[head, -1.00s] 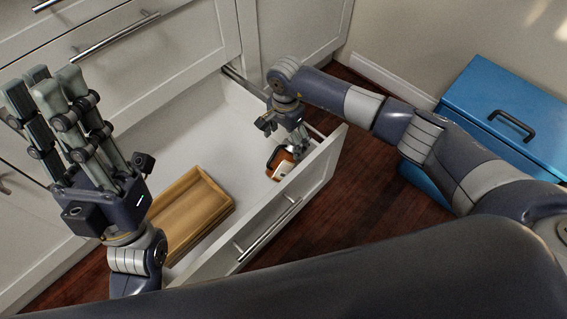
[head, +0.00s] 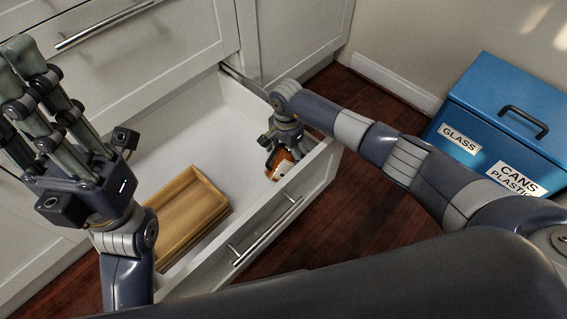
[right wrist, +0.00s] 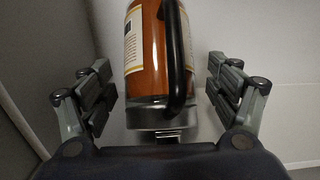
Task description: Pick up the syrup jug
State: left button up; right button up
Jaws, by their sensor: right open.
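The syrup jug (head: 279,165) is amber-brown with a pale label and lies in the open drawer (head: 213,120) near its front right corner. My right gripper (head: 284,148) is over it and partly hides it. In the right wrist view the jug (right wrist: 146,55) shows its label, black handle and a grey end piece, between the spread fingers of my open right gripper (right wrist: 159,70). There is a gap between the jug and the fingers on both sides. My left gripper (head: 32,95) is raised at the left with its fingers spread, empty.
A wooden tray (head: 187,212) lies in the drawer, left of the jug. The drawer's front panel with its bar handle (head: 266,230) borders the right arm. A blue bin (head: 500,120) labelled GLASS and CANS PLASTIC stands at the right. Dark wood floor lies between.

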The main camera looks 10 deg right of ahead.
jog(key=shift+f, duration=0.75)
jog(key=shift+c, duration=0.2)
jog(key=c, duration=1.4)
jog(key=shift+r, duration=0.1)
jog(key=shift+c, duration=1.2)
jog(key=shift+a, duration=0.1)
